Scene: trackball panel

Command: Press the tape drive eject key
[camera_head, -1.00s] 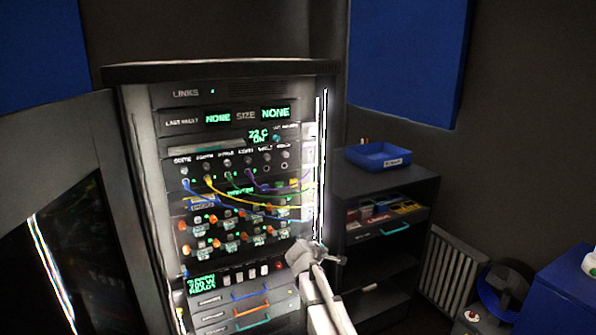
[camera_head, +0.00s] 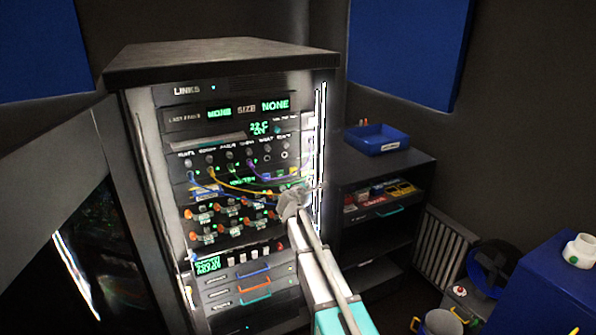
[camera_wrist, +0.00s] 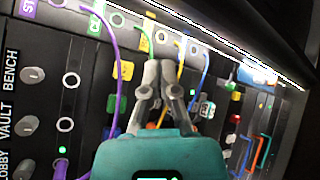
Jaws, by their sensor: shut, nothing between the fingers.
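The tape drive strip carries a green-lit display (camera_head: 207,267) and a row of small pale keys (camera_head: 243,258) ending in a red key (camera_head: 281,246), low on the rack. The key labels are too small to read, so I cannot tell which one is eject. In the wrist view the pale keys (camera_wrist: 230,139) and red key (camera_wrist: 235,118) lie right of my gripper. My gripper (camera_head: 290,200) is shut and empty, in front of the orange switch rows, above and right of the keys. Its closed fingers (camera_wrist: 160,66) show among the cables.
Purple, yellow, green and blue cables (camera_wrist: 113,50) hang from the sockets close around my fingers. Coloured drawer handles (camera_head: 254,288) stick out below the keys. A dark shelf unit (camera_head: 400,175) with a blue tray (camera_head: 377,143) stands to the right of the rack.

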